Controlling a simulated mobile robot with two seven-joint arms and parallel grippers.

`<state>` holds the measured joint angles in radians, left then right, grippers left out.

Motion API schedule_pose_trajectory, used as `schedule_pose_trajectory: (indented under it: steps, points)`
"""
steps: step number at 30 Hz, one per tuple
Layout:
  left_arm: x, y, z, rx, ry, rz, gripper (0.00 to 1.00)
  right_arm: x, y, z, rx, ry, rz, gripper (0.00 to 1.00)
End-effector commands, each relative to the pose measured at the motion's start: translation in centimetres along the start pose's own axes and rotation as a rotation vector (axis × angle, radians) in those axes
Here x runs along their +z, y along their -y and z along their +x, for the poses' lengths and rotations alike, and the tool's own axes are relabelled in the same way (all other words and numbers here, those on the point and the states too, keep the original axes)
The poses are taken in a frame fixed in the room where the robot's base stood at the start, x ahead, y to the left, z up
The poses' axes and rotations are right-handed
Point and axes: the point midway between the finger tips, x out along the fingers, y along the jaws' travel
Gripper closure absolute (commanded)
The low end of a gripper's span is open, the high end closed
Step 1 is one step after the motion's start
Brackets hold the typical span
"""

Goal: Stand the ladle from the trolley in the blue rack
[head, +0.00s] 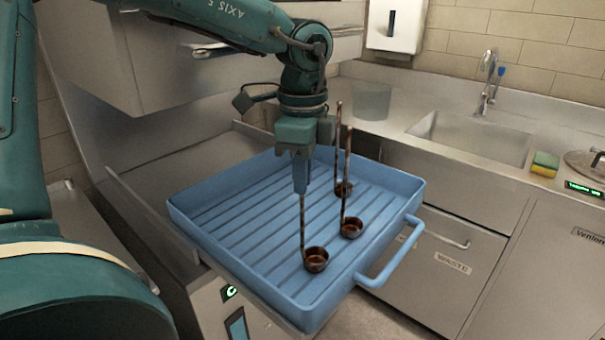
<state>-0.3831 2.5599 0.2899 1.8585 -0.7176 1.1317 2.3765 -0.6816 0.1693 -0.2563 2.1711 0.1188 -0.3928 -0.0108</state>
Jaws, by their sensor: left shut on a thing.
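My left gripper (301,188) points down over the blue rack (395,250), shut on the upper handle of a dark brown ladle. This held ladle (316,261) hangs upright, its bowl low over the front right part of the rack's ribbed floor. I cannot tell whether the bowl touches the floor. Two similar ladles stand upright in the rack behind it, a middle one (351,229) and a rear one (343,189), handles up and apart from the held bowl. My right gripper is not in view.
The left part of the rack is bare. Behind are a translucent container (371,101), a sink (470,137) with a tap (487,80), and a sponge (544,164).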

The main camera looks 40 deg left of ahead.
Motion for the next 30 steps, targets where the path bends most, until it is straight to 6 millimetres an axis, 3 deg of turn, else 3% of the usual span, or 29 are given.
schedule_pose_trajectory:
  steps: [5,6,12,15,20,28,30]
  points:
    - [-0.01,-0.04,0.06,0.002,0.000,0.000,1.00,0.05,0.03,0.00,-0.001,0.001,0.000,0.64]
    - [0.00,-0.04,0.07,0.002,0.000,0.000,0.85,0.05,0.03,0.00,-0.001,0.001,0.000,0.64]
    - [0.00,-0.04,0.07,0.002,0.000,0.000,0.69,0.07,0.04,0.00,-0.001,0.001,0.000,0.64]
    - [0.00,-0.04,0.06,0.002,0.000,0.000,0.62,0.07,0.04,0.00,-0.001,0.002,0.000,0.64]
    - [0.01,-0.04,0.07,0.002,0.001,0.000,0.60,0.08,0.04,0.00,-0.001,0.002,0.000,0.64]
    - [0.01,-0.03,0.05,0.002,0.001,0.000,0.38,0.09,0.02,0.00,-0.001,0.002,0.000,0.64]
    - [0.01,-0.03,0.05,0.002,0.000,0.000,0.36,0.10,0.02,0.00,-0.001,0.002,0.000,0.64]
